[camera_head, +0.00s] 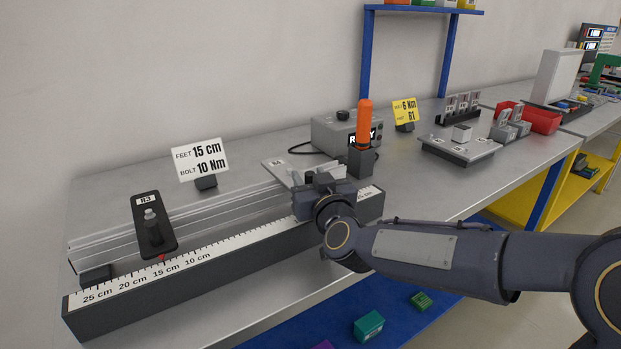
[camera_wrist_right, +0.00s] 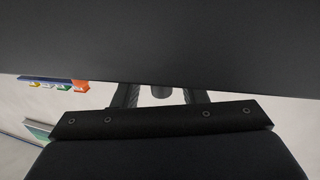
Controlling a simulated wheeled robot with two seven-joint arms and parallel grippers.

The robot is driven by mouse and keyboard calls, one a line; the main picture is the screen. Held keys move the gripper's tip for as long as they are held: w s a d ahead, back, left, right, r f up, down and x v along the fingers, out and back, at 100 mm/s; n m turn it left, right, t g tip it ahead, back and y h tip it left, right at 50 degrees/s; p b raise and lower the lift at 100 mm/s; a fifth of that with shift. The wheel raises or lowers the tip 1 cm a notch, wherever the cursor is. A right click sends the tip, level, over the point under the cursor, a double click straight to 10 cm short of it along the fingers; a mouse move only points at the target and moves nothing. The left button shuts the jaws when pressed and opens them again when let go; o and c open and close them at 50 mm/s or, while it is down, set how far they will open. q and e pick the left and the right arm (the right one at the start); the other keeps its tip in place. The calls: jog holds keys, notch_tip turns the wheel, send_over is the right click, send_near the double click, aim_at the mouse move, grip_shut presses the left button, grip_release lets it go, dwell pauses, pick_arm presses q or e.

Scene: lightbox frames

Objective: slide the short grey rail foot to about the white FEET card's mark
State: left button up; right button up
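A light grey plate with a small label (camera_head: 284,171), which looks like the short grey foot, lies across the right part of the rail (camera_head: 225,207). My right gripper (camera_head: 322,186) is low over its near right side and hides part of it. In the right wrist view two dark fingers (camera_wrist_right: 160,98) stand apart with a grey round part between them; a dark surface hides their tips, so I cannot tell whether they hold anything. The white FEET card (camera_head: 200,161) reads 15 cm, bolt 10 Nm. The scale (camera_head: 190,264) shows 25 to 10 cm before my arm covers it. My left gripper is not in view.
A black foot labelled R3 (camera_head: 152,226) with a bolt sits across the rail, its red pointer near 15 cm. A dark block (camera_head: 97,275) is at the left end. An orange-handled tool (camera_head: 364,128) and a grey box (camera_head: 335,131) stand behind my gripper. Rail between feet looks clear.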

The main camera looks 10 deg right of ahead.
jog(key=s, duration=0.7)
jog(key=shift+s+d+p, duration=0.35)
jog(key=shift+s, duration=0.05)
jog(key=s+d+f+g+y, duration=0.1)
jog(key=s+f+g, duration=0.1)
jog(key=s, duration=0.2)
jog(key=s+d+f+g+y, duration=0.1)
jog(key=s+f+g, duration=0.1)
jog(key=s+f, duration=0.1)
jog(key=s+d+f+g+y, duration=0.1)
jog(key=s+f+g, duration=0.1)
jog(key=s, duration=0.4)
jog(key=shift+d+f+g, duration=0.2)
jog(key=shift+f+g, duration=0.1)
jog(key=shift+f, duration=0.45)
jog(key=s+d+f+m+g, duration=0.3)
jog(key=s+f+g, duration=0.4)
jog(key=s, duration=0.7)
notch_tip(320, 180, up, 18)
jog(key=t+p, duration=0.1)
jog(key=p, duration=1.8)
jog(key=shift+w+r+h+p, duration=0.2)
jog(key=shift+r+h+p, duration=0.05)
jog(key=shift+h+p, duration=0.15)
